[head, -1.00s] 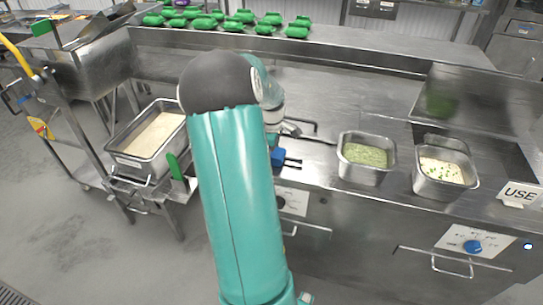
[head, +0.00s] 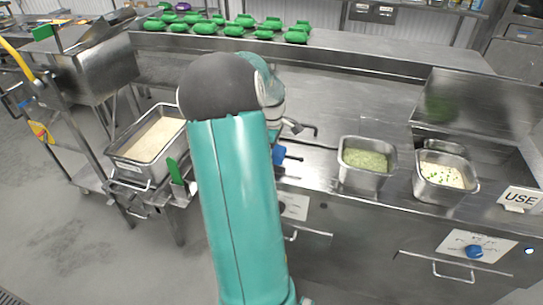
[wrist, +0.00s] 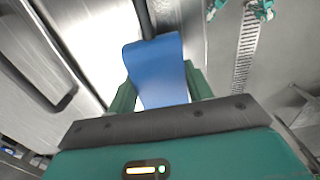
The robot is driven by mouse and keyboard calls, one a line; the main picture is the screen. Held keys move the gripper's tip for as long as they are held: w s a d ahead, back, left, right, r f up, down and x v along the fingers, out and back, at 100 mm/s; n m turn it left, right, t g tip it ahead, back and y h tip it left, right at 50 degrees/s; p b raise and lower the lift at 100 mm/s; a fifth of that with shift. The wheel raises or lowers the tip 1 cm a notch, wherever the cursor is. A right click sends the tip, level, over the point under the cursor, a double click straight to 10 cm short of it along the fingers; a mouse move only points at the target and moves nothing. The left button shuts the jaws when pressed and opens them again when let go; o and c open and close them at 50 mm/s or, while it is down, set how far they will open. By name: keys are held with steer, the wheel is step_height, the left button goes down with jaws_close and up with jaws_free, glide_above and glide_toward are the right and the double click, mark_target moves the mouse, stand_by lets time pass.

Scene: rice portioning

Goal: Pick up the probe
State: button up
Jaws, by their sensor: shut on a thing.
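The probe has a blue handle (wrist: 157,68) and a dark rod (wrist: 146,18) running away from it at the top of the wrist view. My gripper (wrist: 160,88) is shut on the blue handle, with a green finger on each side. In the head view, the blue handle (head: 279,156) shows just right of my teal arm, by the counter's front edge, with a short dark piece sticking out to the right. My gripper is mostly hidden behind my arm there.
A metal pan of green food (head: 366,141) and a pan of pale food with green bits (head: 420,181) sit on the steel counter (head: 320,185) to the right. A deep pan (head: 115,156) stands on a cart at left. Green items (head: 205,29) line the back shelf.

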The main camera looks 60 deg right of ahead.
steer(key=s+d+r, duration=0.4)
steer(key=s+r, duration=0.1)
steer(key=r, duration=0.3)
steer(key=s+d+r, duration=0.4)
steer(key=s+r, duration=0.2)
steer(key=r, duration=0.2)
steer(key=shift+s, duration=0.3)
